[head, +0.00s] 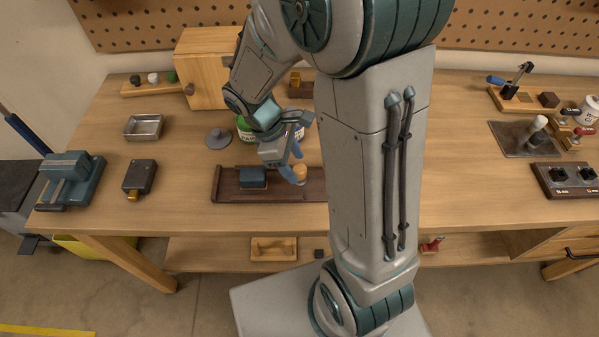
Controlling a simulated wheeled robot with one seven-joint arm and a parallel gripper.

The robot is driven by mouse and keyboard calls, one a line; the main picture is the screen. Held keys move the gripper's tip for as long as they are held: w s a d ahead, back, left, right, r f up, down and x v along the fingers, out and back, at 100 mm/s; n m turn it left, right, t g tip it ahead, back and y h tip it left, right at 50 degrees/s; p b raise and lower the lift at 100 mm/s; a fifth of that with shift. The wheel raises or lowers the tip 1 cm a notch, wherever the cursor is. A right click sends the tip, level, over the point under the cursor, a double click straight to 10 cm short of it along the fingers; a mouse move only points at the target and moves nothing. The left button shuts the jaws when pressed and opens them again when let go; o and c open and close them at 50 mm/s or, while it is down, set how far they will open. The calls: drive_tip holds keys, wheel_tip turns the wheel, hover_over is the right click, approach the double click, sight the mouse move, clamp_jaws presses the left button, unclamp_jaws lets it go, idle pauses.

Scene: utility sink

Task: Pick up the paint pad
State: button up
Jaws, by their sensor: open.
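A dark blue block (252,178), which looks like the paint pad, lies on the left part of a long dark brown tray (228,197) on the workbench. My gripper (297,166) is open, with its blue fingers apart, over the tray to the right of the block. A small orange-tan knob-like piece (300,171) shows close to the fingertips. I cannot tell whether the fingers touch it. My arm hides the right end of the tray.
Behind the tray stand a green-and-white can (245,128) and a grey disc-shaped item (217,138). A wooden box (205,68), a metal tray (143,127), a dark block-like tool (139,178) and a vise (70,180) are to the left. The bench front is clear.

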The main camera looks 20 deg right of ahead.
sight(299, 168)
drive_tip(key=x, duration=0.4)
drive_tip(key=shift+s+d+f, duration=0.15)
drive_tip(key=shift+d, duration=0.15)
drive_tip(key=c, duration=1)
drive_tip(key=shift+c, duration=0.2)
wheel_tip(299, 168, up, 10)
drive_tip(key=shift+r, duration=0.1)
drive_tip(key=shift+o, duration=0.4)
